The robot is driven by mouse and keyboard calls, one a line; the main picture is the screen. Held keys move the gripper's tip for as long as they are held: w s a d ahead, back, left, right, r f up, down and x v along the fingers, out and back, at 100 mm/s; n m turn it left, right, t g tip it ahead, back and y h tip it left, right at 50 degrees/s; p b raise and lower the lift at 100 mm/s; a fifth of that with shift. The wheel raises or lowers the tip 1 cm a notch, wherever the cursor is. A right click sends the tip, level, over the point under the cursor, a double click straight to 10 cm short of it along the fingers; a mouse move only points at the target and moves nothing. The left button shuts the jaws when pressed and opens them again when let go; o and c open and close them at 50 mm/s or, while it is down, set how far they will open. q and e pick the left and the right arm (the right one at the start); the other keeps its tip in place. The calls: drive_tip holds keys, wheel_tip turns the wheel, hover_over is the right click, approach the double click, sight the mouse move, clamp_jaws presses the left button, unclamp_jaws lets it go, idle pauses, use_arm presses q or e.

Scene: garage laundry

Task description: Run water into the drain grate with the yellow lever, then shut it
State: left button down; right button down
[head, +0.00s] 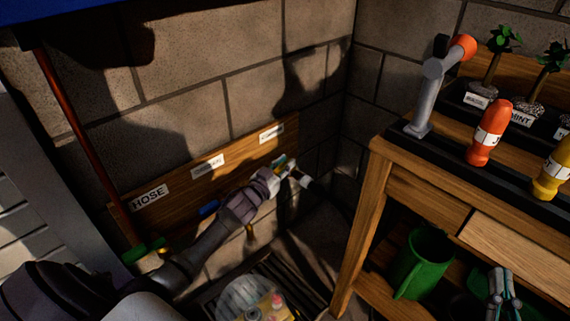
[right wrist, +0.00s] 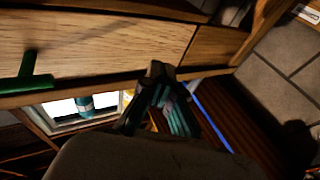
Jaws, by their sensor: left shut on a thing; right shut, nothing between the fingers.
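My left gripper (head: 292,171) is shut at the right end of a wooden wall board, under its rightmost label. What it holds is mostly hidden by the fingers; I cannot make out the yellow lever there. A small yellow part (head: 249,232) shows below the board, beneath my left forearm; I cannot tell if it is a lever. A blue handle (head: 208,208) is to its left. Dark slats of the drain grate (head: 285,277) show on the floor below. No water is discernible. My right gripper (head: 504,290) is shut and empty; it also shows in the right wrist view (right wrist: 158,72).
The wooden board (head: 180,182) has a HOSE label. A clear rounded object (head: 252,300) is low by the grate. A broom (head: 85,150) stands at left.

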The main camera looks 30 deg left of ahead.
use_arm(q)
drive_tip(key=shift+a+r, duration=0.1)
drive_tip(key=shift+r, duration=0.1)
drive_tip(key=c, duration=1.2)
unclamp_jaws()
drive_tip(key=shift+c, duration=0.2)
drive_tip(key=shift+o, duration=1.4)
drive_tip(key=shift+f, duration=0.15)
